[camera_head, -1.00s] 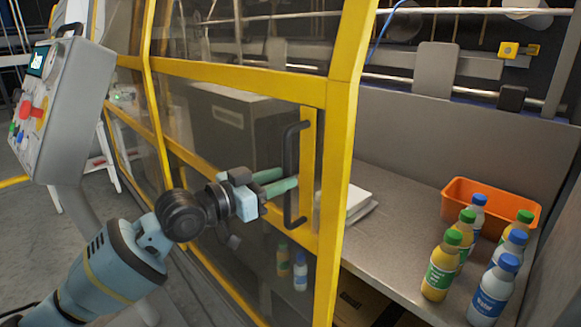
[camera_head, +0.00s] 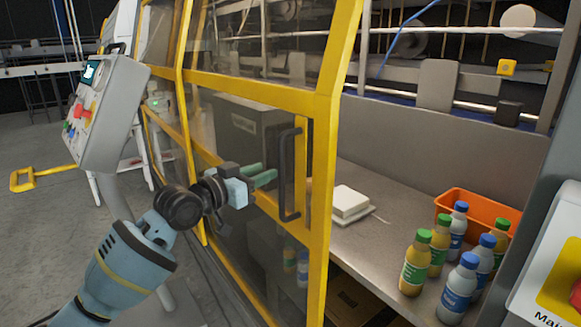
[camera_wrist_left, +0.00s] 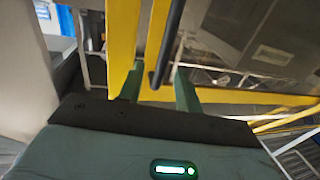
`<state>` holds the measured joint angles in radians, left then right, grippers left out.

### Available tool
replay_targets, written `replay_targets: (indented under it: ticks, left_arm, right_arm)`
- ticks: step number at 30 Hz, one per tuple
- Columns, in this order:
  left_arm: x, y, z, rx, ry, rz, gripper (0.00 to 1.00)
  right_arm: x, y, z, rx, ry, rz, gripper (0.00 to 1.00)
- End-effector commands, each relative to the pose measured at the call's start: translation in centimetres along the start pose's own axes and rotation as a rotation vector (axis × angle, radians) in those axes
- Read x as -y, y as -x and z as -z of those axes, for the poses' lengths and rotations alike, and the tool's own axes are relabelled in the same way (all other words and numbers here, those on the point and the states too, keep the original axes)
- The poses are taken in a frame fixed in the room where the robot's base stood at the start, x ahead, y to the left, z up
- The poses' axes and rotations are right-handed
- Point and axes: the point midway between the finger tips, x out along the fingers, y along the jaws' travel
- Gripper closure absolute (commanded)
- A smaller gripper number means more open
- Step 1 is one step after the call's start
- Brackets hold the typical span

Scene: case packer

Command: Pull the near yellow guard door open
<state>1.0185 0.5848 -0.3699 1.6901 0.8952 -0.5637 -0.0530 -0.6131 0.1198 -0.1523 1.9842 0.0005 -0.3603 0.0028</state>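The near yellow guard door (camera_head: 322,150) has a yellow frame with clear panels. Its upright black handle (camera_head: 284,175) is on the side by its free edge. To the right of that edge I see straight into the machine. My left gripper (camera_head: 268,176) points at the handle from the left, its green fingertips just short of the bar. In the left wrist view the fingers (camera_wrist_left: 160,88) are spread apart, and the black handle (camera_wrist_left: 168,45) shows between them; no grip on it is visible. My right gripper is out of view.
A grey control panel (camera_head: 108,115) stands left of the door. Inside, a steel shelf (camera_head: 385,205) holds a white stack (camera_head: 350,203), an orange bin (camera_head: 483,207) and several bottles (camera_head: 417,262). The floor at left is mostly open.

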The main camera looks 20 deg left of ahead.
Motion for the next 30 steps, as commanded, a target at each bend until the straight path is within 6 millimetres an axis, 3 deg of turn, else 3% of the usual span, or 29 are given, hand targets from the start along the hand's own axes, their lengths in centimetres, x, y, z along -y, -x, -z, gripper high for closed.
replay_targets:
  ticks: [11, 30]
  left_arm:
    - [0.6, -0.1, 0.0, 0.003, 0.001, 0.014, 0.65]
    - [0.7, -7.1, -0.1, 0.003, 0.002, 0.014, 0.65]
  right_arm:
    - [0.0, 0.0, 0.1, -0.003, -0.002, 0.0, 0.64]
    - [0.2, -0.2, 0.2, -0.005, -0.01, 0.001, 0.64]
